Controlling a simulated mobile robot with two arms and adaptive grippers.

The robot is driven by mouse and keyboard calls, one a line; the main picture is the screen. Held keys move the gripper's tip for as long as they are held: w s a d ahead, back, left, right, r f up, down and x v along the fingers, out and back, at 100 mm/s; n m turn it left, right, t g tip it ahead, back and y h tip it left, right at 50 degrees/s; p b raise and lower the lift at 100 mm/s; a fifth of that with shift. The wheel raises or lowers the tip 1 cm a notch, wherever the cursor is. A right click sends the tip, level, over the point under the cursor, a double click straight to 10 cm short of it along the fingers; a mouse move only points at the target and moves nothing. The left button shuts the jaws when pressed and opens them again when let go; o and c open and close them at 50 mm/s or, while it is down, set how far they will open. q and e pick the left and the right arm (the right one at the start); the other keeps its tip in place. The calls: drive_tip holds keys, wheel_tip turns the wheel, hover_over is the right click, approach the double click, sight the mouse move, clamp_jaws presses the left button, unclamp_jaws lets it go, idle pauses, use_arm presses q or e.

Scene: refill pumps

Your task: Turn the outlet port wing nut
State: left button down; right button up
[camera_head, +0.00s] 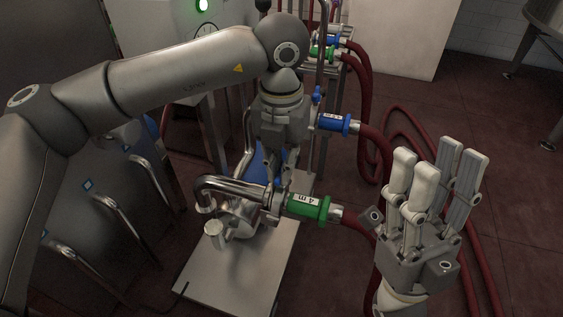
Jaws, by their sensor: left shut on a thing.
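My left gripper (268,180) reaches down over the pump and is shut at the metal coupling beside the green hose connector (308,208). The wing nut there is small and mostly hidden by the fingers. The green connector carries a "4 m" label and joins a bent steel pipe (228,184) to a red hose. The pump (235,218) sits on a pale metal base plate (235,272), with a blue part partly hidden behind the gripper. My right gripper (432,185) is open and empty at the right, with its fingers pointing up.
A blue hose connector (335,123) is just behind the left gripper. Red hoses (372,110) curve down across the dark red floor. Metal cabinets with bent handles (112,218) stand at the left.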

use_arm(q)
drive_tip(key=c, duration=1.5)
unclamp_jaws()
wheel_tip(320, 180, up, 12)
drive_tip(key=shift+r, duration=0.1)
